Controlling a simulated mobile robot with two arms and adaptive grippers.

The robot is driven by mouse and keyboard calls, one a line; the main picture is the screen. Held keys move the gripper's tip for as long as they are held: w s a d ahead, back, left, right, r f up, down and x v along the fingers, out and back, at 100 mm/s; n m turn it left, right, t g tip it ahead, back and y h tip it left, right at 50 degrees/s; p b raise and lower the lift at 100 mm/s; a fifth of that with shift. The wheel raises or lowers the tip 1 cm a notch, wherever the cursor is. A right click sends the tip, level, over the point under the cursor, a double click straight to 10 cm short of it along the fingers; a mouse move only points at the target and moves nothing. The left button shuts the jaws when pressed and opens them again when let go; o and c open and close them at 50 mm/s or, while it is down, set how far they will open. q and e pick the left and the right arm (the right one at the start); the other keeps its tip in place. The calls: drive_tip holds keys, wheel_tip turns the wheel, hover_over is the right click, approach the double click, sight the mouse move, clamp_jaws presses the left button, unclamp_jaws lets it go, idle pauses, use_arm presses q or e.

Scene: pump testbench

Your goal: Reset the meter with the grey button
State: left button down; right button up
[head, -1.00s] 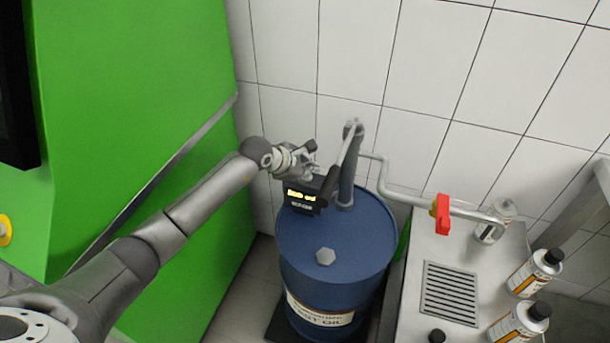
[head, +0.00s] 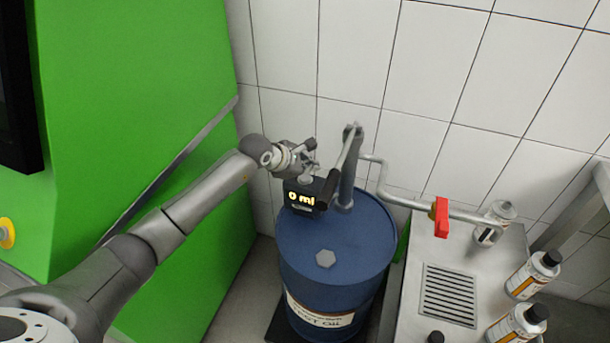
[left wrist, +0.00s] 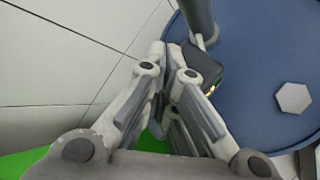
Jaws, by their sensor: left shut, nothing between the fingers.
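The meter (head: 301,198) is a small black box by the pump on the blue drum (head: 340,243). Its display reads "0 ml" in yellow. My left gripper (head: 311,160) is shut and empty, right behind and above the meter in the head view. In the left wrist view the closed fingers (left wrist: 172,62) are beside the dark meter housing (left wrist: 200,66); whether they touch it I cannot tell. The grey button is not distinguishable, likely hidden by the gripper. My right gripper is not in view.
The pump's dark-gripped lever (head: 341,168) stands just right of the meter. A pipe with a red valve handle (head: 441,215) runs right over a metal bench with a drain grate (head: 449,293) and several bottles (head: 534,274). A green cabinet (head: 130,90) stands left.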

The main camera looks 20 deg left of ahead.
sight(307, 179)
use_arm(q)
drive_tip(key=shift+r+p, duration=1.5)
drive_tip(key=shift+r, duration=1.05)
drive_tip(key=shift+f, duration=0.15)
